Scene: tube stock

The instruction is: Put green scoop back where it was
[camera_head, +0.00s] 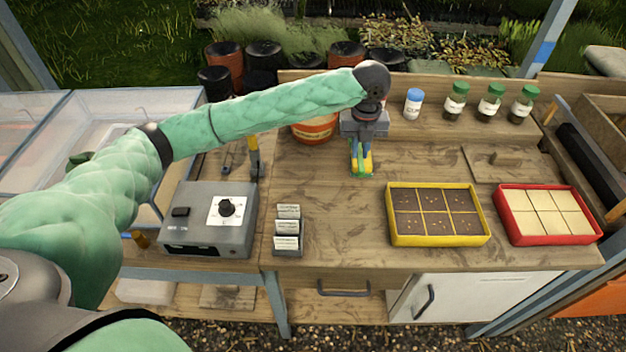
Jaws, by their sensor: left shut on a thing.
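My left gripper (362,146) hangs down over the back middle of the wooden bench and is shut on the green scoop (362,175). Only a small green part shows, low between and below the fingers, close to the bench top. The fingers and the arm above hide the rest of it. I cannot tell whether the scoop touches the bench. An orange pot (315,130) stands just left of the gripper, partly behind my arm. My right gripper is not in view.
A yellow tray (391,238) with soil cells and a red tray (500,238) with pale cells sit at right. A grey control box (182,226) and a label holder (289,250) stand at left. Lidded jars (455,103) line the back shelf. The bench's front middle is clear.

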